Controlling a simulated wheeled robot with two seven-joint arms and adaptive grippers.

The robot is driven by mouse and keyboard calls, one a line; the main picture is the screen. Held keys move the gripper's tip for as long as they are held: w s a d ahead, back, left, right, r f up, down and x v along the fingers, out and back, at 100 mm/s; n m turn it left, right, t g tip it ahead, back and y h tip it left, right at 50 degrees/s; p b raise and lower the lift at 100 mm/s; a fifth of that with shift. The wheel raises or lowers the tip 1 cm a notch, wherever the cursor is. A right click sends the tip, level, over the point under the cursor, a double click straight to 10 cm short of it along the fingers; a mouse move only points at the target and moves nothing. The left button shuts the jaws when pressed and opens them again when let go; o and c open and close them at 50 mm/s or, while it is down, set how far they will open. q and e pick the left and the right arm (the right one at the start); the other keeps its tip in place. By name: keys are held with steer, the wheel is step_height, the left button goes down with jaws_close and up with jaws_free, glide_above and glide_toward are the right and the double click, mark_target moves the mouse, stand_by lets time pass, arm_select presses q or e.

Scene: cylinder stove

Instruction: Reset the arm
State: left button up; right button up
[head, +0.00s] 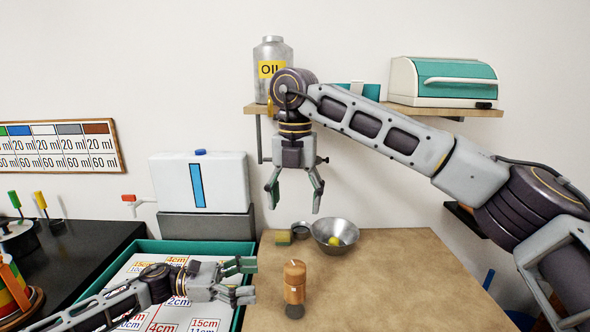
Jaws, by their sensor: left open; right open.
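My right gripper (294,189) hangs from the arm that comes in from the right. It points down, open and empty, in front of the wall above the brown counter (395,270). My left gripper (247,280) is low at the left, over the edge of the green-rimmed tray (215,247). It points right, open, with nothing seen between its fingers. An orange-brown cylinder with a dark lower end (294,280) stands on the counter, right of the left gripper and apart from it.
A wall shelf (390,108) carries an oil can (273,52) and a teal box (443,82). A white tank (224,180) stands left. The counter's right part is clear.

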arm_select(q)
steer(key=shift+r+p, duration=0.7)
steer(key=shift+r, duration=0.25)
arm_select(e)
steer(key=shift+r, duration=0.95)
arm_select(q)
steer(key=shift+r+p, duration=0.4)
steer(key=shift+r, duration=0.05)
arm_select(e)
steer(key=shift+r, duration=0.4)
